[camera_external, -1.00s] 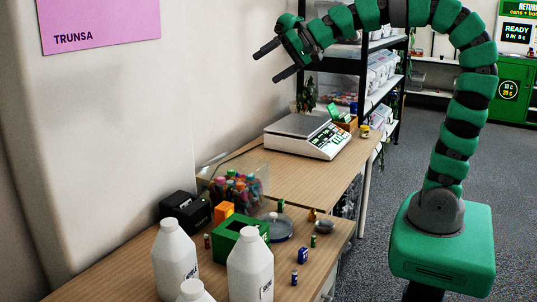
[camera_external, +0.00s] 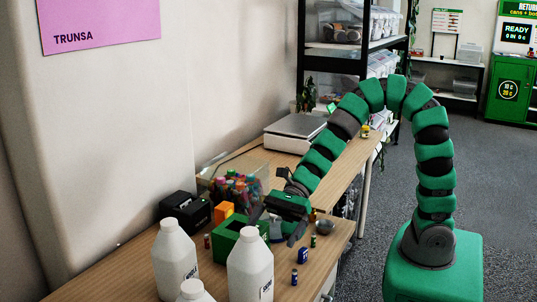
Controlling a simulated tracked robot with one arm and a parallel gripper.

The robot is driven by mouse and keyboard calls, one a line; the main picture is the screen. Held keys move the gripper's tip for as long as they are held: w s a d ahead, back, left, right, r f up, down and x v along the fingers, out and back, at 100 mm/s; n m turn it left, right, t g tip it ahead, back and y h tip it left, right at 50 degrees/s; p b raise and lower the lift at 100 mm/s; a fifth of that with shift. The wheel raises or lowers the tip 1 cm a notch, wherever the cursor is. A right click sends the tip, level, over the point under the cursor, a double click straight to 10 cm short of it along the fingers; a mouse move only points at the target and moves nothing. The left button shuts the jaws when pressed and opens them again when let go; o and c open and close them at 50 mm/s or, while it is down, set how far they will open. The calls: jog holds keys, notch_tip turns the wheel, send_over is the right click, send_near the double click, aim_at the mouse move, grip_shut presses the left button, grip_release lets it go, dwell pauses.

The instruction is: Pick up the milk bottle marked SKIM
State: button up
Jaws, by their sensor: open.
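Several white milk bottles stand upright at the front of the wooden table. One bottle (camera_external: 174,262) is at the left, with a dark label on its right side. Another bottle (camera_external: 250,266) stands to its right, with a label at its right edge that is too small to read surely. The cap and shoulder of a third bottle (camera_external: 193,291) show at the bottom edge; its label is out of view. My gripper (camera_external: 280,236) is open, low over the table, behind and right of the right bottle and apart from it. The green box partly overlaps it in view.
A green box (camera_external: 226,238) stands behind the bottles. A black device (camera_external: 184,211), an orange block (camera_external: 224,210) and a clear bin of coloured items (camera_external: 236,188) are farther back. Small batteries and a blue box (camera_external: 303,256) lie at the right. A scale (camera_external: 293,130) stands on the far table.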

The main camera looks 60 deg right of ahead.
jog(key=b, duration=0.2)
send_near(239, 281)
jog(key=b+x, duration=0.2)
jog(key=x, duration=0.3)
jog(key=shift+a, duration=0.1)
dwell(0.3)
jog(key=c, duration=0.9)
